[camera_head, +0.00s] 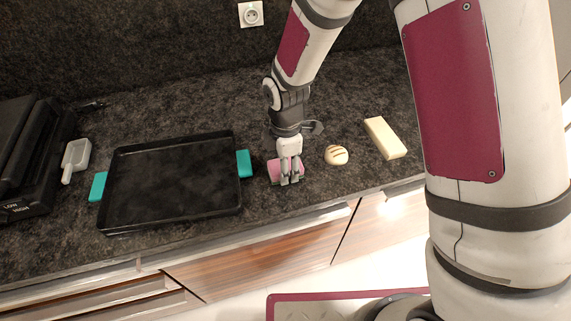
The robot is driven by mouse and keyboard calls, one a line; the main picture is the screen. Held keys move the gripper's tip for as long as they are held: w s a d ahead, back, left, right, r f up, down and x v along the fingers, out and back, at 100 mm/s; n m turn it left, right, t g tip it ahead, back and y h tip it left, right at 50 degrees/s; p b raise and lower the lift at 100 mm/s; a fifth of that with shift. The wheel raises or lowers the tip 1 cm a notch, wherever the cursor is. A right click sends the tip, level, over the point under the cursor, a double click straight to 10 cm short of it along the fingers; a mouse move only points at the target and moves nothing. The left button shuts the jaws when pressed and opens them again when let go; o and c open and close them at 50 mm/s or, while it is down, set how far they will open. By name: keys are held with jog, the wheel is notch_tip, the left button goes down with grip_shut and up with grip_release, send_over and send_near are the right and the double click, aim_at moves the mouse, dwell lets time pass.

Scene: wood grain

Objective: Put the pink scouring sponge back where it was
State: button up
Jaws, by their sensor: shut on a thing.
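The pink scouring sponge (274,171) is at the counter's front part, just right of the black tray. My gripper (290,179) points down over it and is shut on it, with the fingers covering its middle. A darker green strip shows along the sponge's lower edge. I cannot tell whether the sponge touches the counter or is held slightly above it.
A black tray (172,221) with teal handles lies left of my gripper. A round bun-like item (336,155) and a pale yellow block (385,138) lie to the right. A small light scoop (75,158) and a black appliance (30,165) stand far left. The counter's front edge is close.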

jog(key=o, duration=1.2)
jog(key=shift+f, duration=0.1)
jog(key=s+d+r+m+t+b, duration=0.1)
jog(key=d+r+m, duration=0.1)
jog(key=r, duration=0.7)
jog(key=s+d+r+m, duration=0.1)
jog(key=d+r+m, duration=0.15)
jog(key=r, duration=0.75)
jog(key=s+d+r+m+t, duration=0.2)
jog(key=s+d+r+m, duration=0.3)
jog(key=s+d+m, duration=0.2)
jog(key=s+d+r+m+t, duration=0.2)
jog(key=s+d+r+m, duration=0.4)
jog(key=s+m, duration=0.3)
jog(key=shift+d+r+m, duration=0.25)
jog(key=shift+d+m, duration=0.1)
jog(key=shift+s, duration=0.1)
